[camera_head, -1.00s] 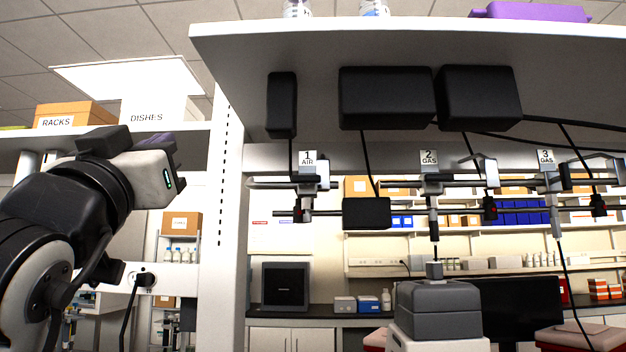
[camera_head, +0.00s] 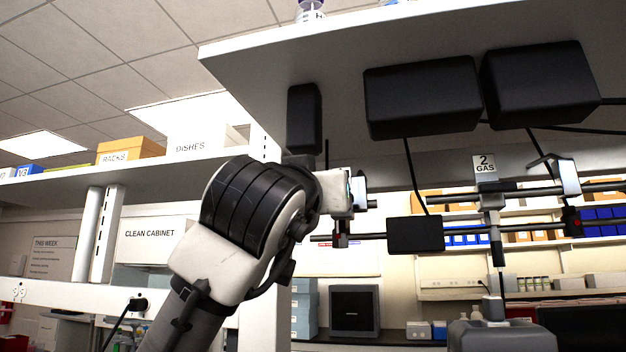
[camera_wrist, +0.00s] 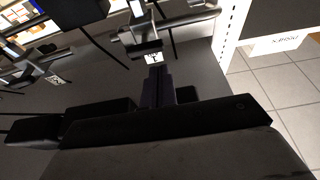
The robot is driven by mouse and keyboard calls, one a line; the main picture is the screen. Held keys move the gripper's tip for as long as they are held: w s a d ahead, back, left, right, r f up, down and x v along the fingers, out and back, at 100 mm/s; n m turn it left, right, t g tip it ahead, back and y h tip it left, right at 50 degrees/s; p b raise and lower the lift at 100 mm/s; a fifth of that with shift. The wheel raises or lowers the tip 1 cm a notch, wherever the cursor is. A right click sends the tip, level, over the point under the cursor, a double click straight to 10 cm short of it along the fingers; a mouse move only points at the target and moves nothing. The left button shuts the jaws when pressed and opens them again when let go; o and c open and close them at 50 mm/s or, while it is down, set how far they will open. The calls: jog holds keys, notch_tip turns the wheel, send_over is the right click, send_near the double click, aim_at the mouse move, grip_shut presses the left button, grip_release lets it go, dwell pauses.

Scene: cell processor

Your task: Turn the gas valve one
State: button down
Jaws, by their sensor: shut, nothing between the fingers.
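Valve one, labelled "1 AIR" in the earlier head view, is mostly hidden behind my arm now. Its lower outlet (camera_head: 341,236) shows just under my gripper. In the wrist view the grey valve one (camera_wrist: 136,37) hangs upside down at top centre, with its white number label (camera_wrist: 153,58) just beyond my fingertips. My gripper (camera_wrist: 157,72) is shut and empty, its dark fingers pointing at the valve. In the head view my gripper (camera_head: 360,190) is at the valve's height. I cannot tell whether the fingers touch it.
Valve two (camera_head: 490,200), under its "2 GAS" label (camera_head: 485,168), is to the right on horizontal pipes. Black boxes (camera_head: 424,97) hang under the shelf (camera_head: 420,45) close above my gripper, with cables dropping from them. A smaller black box (camera_head: 415,234) sits right of valve one.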

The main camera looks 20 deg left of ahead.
jog(key=shift+p+x, duration=0.55)
jog(key=shift+x, duration=1.5)
jog(key=shift+a+n, duration=0.15)
jog(key=shift+n, duration=0.15)
